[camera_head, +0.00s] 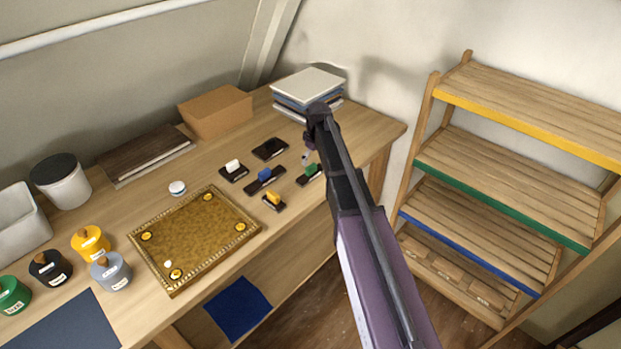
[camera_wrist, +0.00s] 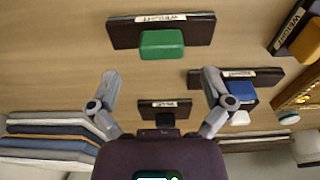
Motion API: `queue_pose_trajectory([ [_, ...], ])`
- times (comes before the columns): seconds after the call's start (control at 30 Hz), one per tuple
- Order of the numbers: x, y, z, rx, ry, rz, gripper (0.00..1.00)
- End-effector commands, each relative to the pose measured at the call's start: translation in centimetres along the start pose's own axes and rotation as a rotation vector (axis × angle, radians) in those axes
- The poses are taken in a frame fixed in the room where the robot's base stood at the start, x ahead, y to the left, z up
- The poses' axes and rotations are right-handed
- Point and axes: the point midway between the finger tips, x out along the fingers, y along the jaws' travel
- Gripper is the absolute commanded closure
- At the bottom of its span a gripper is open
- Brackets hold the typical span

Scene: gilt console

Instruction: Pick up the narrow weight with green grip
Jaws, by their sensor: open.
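The weight with the green grip (camera_head: 313,169) lies on the table near its right front edge, partly hidden by my arm in the head view. In the wrist view its green block (camera_wrist: 162,44) sits on a dark, labelled base at the top centre. My gripper (camera_wrist: 160,82) is open and empty, with its two fingers spread apart. The green grip shows beyond the fingertips, roughly centred between them and not touching them. In the head view the gripper is over the table close to this weight, partly hidden behind my arm.
Weights with blue (camera_head: 265,175), yellow (camera_head: 273,199), white (camera_head: 233,165) and black (camera_head: 270,148) grips lie close to the left. A stack of books (camera_head: 308,85) stands behind. A gilt tray (camera_head: 195,236) lies further left; a wooden shelf (camera_head: 520,150) stands right.

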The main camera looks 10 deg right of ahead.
Motion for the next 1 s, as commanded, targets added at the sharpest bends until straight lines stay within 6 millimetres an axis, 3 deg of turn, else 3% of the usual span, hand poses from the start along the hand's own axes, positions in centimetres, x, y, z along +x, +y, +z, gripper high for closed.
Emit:
queue_pose_trajectory([
  [0.57, 0.5, 0.0, 0.1, 0.001, 0.0, 0.0, 0.0],
  [1.0, 3.6, -0.2, 0.2, 0.001, 0.0, 0.0, 0.0],
])
